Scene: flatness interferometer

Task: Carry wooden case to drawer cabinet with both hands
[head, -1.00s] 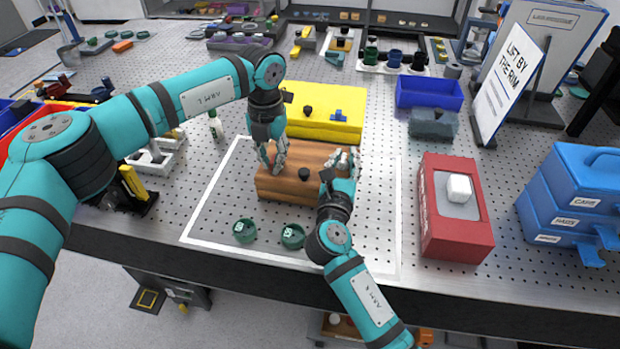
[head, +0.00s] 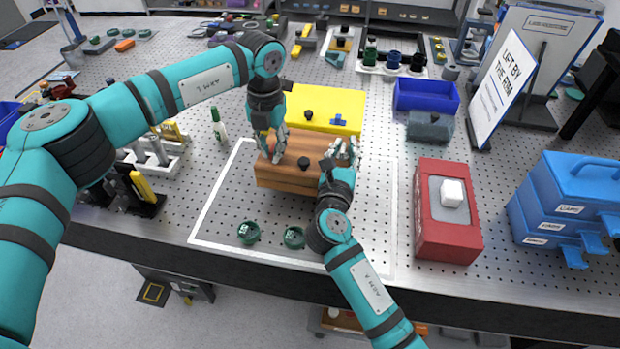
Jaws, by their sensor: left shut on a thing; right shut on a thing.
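The wooden case (head: 290,185) is a brown slatted box with a dark knob on its lid. It is inside the white outline on the perforated table, in front of a yellow case. My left gripper (head: 272,150) is shut on its left part. My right gripper (head: 342,158) is shut on its right part. The case looks slightly raised, but I cannot tell for sure whether it is clear of the table. The drawer cabinet may be the blue drawer unit (head: 565,210) with labelled fronts at the right; I cannot tell for certain.
Two green round pieces (head: 248,232) lie in front of the case. The yellow case (head: 325,108) stands close behind. A red box (head: 447,230) with a white cube, a blue bin (head: 427,95) and a sign (head: 505,85) stand to the right. A small bottle (head: 219,127) stands left.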

